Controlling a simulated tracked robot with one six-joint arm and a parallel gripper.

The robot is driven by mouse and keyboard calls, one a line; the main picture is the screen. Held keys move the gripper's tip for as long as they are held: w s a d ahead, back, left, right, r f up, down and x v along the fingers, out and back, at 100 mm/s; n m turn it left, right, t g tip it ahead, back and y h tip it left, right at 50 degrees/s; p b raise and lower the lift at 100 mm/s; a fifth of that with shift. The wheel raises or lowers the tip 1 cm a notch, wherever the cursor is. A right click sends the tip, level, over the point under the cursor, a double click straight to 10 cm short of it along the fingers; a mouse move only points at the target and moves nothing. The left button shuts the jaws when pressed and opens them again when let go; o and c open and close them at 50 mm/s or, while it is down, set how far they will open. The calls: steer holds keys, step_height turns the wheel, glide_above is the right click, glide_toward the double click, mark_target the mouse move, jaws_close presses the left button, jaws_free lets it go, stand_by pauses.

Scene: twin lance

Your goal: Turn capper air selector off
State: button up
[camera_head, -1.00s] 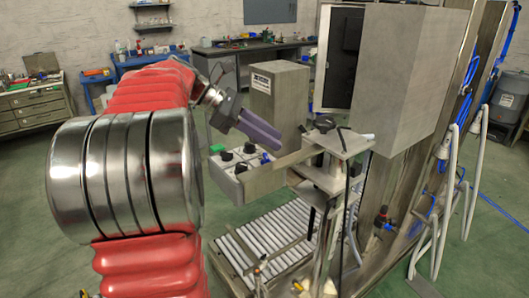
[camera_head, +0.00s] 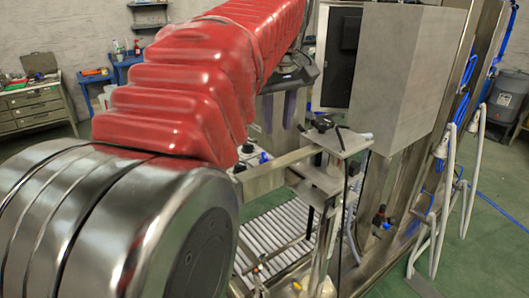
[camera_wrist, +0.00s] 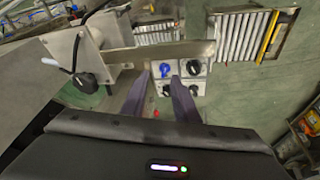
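In the head view my arm hides most of the box; a black knob (camera_head: 247,148) and the blue knob (camera_head: 263,157) show. My gripper (camera_head: 279,126) points down with its purple fingers apart and empty. In the wrist view the fingertips (camera_wrist: 160,78) appear around the blue knob's column; contact is not visible.
A metal bar (camera_head: 275,171) runs along the box to a bracket post (camera_head: 325,178). A roller conveyor (camera_head: 285,224) lies below. A large grey cabinet (camera_head: 400,80) stands right of my gripper. White hoses (camera_head: 445,185) hang at the right.

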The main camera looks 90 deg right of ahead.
mark_target(265, 156)
steer(key=shift+w+d+r+m+t+h, duration=0.3)
steer(key=shift+w+d+m+t, duration=0.1)
steer(key=shift+w+d+m, duration=0.35)
steer(key=shift+a+f, duration=0.1)
steer(key=x, duration=1.3)
steer(key=shift+f, duration=0.3)
steer(key=shift+c, duration=0.6)
jaws_close()
